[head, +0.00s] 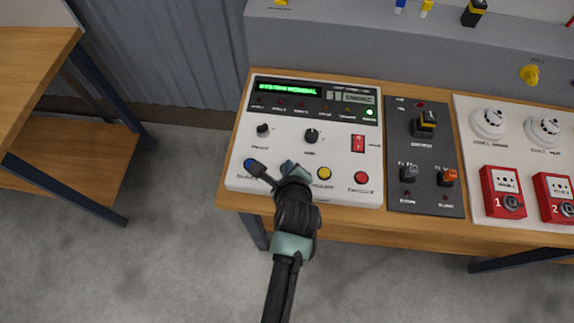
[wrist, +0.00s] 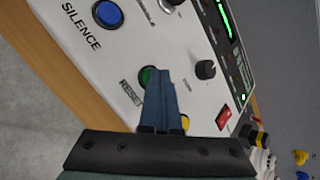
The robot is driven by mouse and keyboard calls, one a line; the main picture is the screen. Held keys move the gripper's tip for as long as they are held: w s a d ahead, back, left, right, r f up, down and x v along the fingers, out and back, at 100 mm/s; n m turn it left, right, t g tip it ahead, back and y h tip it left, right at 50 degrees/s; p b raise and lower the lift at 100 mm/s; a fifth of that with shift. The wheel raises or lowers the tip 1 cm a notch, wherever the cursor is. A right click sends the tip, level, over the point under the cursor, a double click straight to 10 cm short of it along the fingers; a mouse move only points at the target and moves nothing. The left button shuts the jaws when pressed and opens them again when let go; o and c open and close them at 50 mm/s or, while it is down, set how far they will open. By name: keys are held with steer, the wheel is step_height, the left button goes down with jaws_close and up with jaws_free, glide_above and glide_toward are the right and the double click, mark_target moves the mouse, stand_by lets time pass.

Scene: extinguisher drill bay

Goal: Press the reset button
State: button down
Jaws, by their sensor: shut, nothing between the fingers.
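The white control panel (head: 290,145) lies on a wooden table, its green display reading what looks like "SYSTEM NORMAL". The green reset button (wrist: 147,75), labelled RESET, shows in the wrist view, partly covered by my fingers. In the head view my gripper hides it. My gripper (head: 289,167) is over the front edge of the panel, fingers together with nothing between them. In the wrist view its fingertips (wrist: 157,76) overlap the button's right side. I cannot tell whether they touch it.
The blue silence button (wrist: 107,14) is to one side of reset; the yellow button (head: 324,173) and red button (head: 361,177) are on the other. Knobs and a red switch (head: 358,143) stand behind. A dark switch panel (head: 425,185) is to the right.

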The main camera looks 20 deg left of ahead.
steer(key=shift+r+p, duration=0.85)
steer(key=shift+p, duration=0.2)
step_height(320, 180, up, 5)
steer(key=p, duration=0.5)
stand_by(0.7)
